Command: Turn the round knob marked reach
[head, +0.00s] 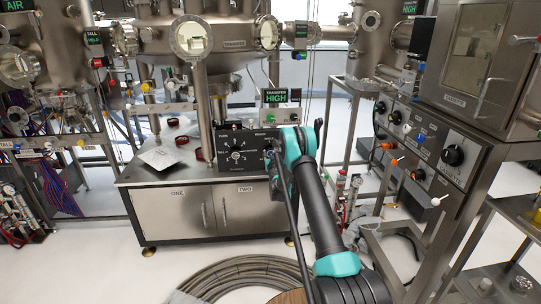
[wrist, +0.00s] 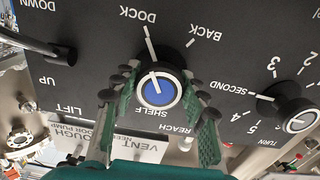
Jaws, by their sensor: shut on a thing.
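The round knob (wrist: 157,90), with a blue cap, a pale ring and a dark skirt, stands on a black panel (wrist: 90,85) in the wrist view. REACH is printed below it, with DOCK, BACK and SHELF around it. Its white pointer line points up, towards the line at DOCK. My gripper (wrist: 160,86) has its green and grey fingers on either side of the knob, shut on it. In the head view the panel (head: 225,138) stands on a steel cabinet; my arm and gripper (head: 275,155) hide the knob there.
A second black knob (wrist: 296,113), marked SECOND with numbers, is close on the right in the wrist view. A dark lever or cable (wrist: 35,44) crosses the panel's left side. In the head view, a rack with an oven (head: 462,70) stands right, and a coiled hose (head: 245,275) lies on the floor.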

